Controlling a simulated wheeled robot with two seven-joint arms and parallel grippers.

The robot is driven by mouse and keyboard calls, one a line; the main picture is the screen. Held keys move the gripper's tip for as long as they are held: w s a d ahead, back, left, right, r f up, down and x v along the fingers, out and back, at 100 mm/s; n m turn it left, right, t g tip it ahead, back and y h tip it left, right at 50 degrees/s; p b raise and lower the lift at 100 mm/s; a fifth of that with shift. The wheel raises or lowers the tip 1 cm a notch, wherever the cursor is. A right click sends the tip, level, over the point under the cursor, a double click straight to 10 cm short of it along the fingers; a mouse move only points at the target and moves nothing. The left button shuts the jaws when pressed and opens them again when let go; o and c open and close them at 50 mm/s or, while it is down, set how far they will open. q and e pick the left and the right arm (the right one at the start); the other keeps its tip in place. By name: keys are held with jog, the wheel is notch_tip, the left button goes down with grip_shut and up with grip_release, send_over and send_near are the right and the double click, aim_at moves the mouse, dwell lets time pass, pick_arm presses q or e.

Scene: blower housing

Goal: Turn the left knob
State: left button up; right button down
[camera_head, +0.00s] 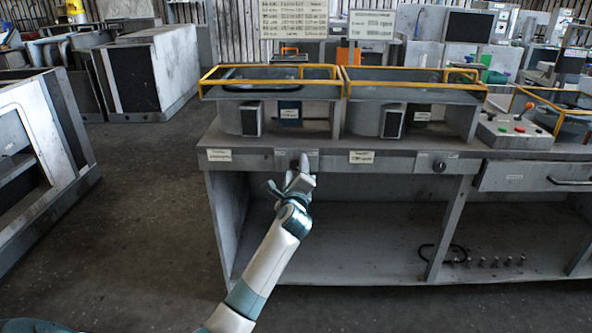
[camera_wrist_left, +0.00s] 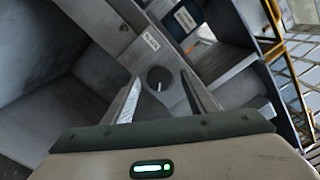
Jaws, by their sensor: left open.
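The left knob (camera_wrist_left: 159,78) is a dark round dial with a light pointer mark. In the left wrist view it shows between my left gripper's two fingertips, with a gap on each side. My left gripper (camera_head: 299,173) is open at the front panel of the bench in the head view and covers most of the left knob there. I cannot tell whether the fingertips reach past the knob's face. A second, right knob (camera_head: 439,166) sits farther right on the same panel. My right gripper is not in view.
The bench (camera_head: 345,145) carries two housings with yellow rails (camera_head: 270,70) above the panel. A control box (camera_head: 515,130) with coloured levers stands at the right, above a drawer (camera_head: 540,177). The lower shelf is mostly clear. Open floor lies to the left.

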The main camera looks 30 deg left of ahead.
pick_arm(q)
jog(key=shift+w+a, duration=0.25)
jog(key=shift+w, duration=0.15)
jog(key=c, duration=1.1)
jog(key=shift+o, duration=0.2)
jog(key=shift+n, duration=0.3)
